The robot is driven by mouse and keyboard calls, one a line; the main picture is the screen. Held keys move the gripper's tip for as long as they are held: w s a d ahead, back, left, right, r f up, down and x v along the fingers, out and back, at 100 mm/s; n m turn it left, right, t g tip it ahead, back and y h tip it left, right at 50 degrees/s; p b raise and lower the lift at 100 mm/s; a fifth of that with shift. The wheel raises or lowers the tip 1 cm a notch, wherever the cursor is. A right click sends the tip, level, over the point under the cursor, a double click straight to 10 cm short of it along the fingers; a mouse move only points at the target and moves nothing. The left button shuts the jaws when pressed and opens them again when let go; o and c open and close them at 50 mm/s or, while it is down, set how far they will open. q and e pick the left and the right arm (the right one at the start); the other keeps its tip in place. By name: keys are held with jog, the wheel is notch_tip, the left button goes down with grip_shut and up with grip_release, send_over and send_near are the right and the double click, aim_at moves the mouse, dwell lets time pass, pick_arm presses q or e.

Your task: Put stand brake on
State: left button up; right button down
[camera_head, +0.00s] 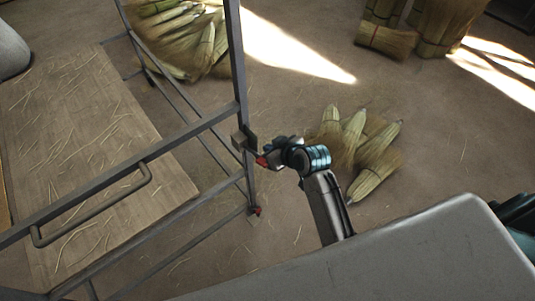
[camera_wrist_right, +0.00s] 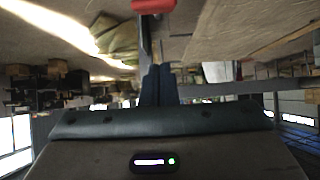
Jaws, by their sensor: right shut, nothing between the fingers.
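The stand is a grey metal frame (camera_head: 238,60) with an upright post and slanting rails. A small block with a dark plate (camera_head: 240,140) sits on the post. A red tip (camera_head: 262,161) shows there, right by my right gripper (camera_head: 270,153). In the right wrist view a red handle (camera_wrist_right: 153,6) on a grey bar is at the top edge, ahead of the shut fingers (camera_wrist_right: 157,70). My right gripper is shut and empty; I cannot tell whether it touches the red part. Another red piece (camera_head: 258,210) is at the post's foot. My left gripper is not in view.
A wooden board (camera_head: 75,130) strewn with straw lies at left. Straw bundles lie at the back (camera_head: 175,35) and on the floor (camera_head: 375,165) beyond my right arm. More bundles (camera_head: 385,40) stand at the back right. A grey surface (camera_head: 400,255) fills the lower right.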

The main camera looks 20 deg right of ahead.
jog(key=p+x, duration=0.1)
jog(key=x, duration=0.3)
jog(key=shift+f, duration=0.2)
jog(key=shift+s+d+f+p, duration=0.1)
jog(key=shift+s+f+p, duration=0.2)
jog(key=shift+f, duration=0.25)
jog(key=shift+s+d+f+p, duration=0.15)
jog(key=shift+s+f+p, duration=0.1)
jog(key=shift+f+p, duration=0.25)
jog(key=shift+s+d+f, duration=0.1)
jog(key=shift+s+f, duration=0.15)
jog(key=shift+f, duration=0.35)
jog(key=shift+f, duration=0.1)
